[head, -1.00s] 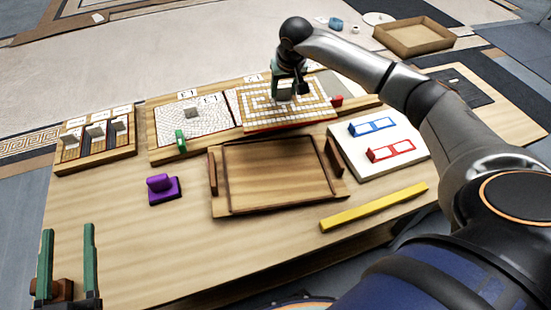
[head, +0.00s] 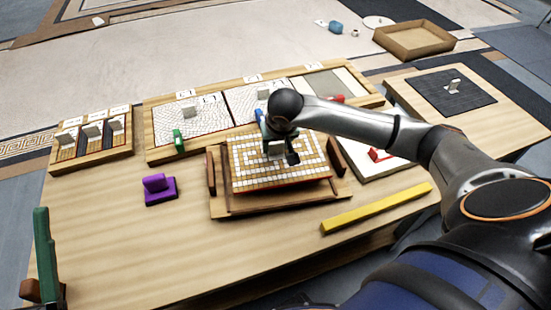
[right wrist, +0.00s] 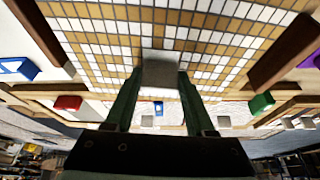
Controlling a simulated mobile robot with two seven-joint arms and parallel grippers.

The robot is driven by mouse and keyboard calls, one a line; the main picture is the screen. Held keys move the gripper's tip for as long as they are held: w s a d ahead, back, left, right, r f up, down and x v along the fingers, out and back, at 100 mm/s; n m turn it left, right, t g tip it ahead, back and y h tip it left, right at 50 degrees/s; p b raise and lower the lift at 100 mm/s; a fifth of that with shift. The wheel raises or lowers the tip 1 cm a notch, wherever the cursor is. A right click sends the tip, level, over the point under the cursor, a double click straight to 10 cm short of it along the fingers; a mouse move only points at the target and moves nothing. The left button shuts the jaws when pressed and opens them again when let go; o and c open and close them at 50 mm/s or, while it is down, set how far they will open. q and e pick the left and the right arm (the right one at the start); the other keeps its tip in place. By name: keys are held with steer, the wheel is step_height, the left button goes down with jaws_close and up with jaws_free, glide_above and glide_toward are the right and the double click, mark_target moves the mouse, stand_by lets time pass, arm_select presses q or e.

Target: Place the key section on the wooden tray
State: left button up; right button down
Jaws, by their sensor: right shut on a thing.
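The key section (head: 250,176) is a flat panel of white and tan tiles in a key pattern with a red edge. In the head view it lies over the wooden tray (head: 270,207), between its two dark end handles; I cannot tell whether it touches the tray floor. My right gripper (head: 276,148) is shut on the grey knob on the panel. The right wrist view shows both green fingers (right wrist: 160,88) against this knob (right wrist: 162,68), with the panel (right wrist: 100,42) beyond.
Behind the tray is a long wooden frame (head: 150,146) with white mosaic sections and an empty grey bay (head: 328,85). A purple block (head: 160,188) stands left, a yellow bar (head: 375,208) lies right front. A white board (head: 365,170) is partly hidden by my arm.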

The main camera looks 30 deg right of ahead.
mark_target(276, 158)
steer(key=shift+s+a+f, duration=0.2)
steer(key=shift+a+f, duration=0.05)
steer(key=shift+f, duration=0.1)
step_height(276, 158, down, 2)
steer(key=shift+s+a+f+b, duration=0.1)
steer(key=shift+f+b, duration=0.15)
steer(key=shift+b, duration=0.2)
steer(key=shift+f, duration=0.35)
steer(key=c, duration=0.7)
jaws_free()
steer(key=shift+s+f, duration=0.1)
steer(key=shift+f, duration=0.05)
steer(key=o, duration=0.5)
steer(key=shift+c, duration=0.2)
arm_select(q)
steer(key=s+r+m+h, duration=0.1)
steer(key=s+m+h, duration=0.1)
steer(key=shift+s+d+r+h, duration=0.1)
steer(key=shift+d+r+h, duration=0.05)
steer(key=shift+r+h, duration=0.2)
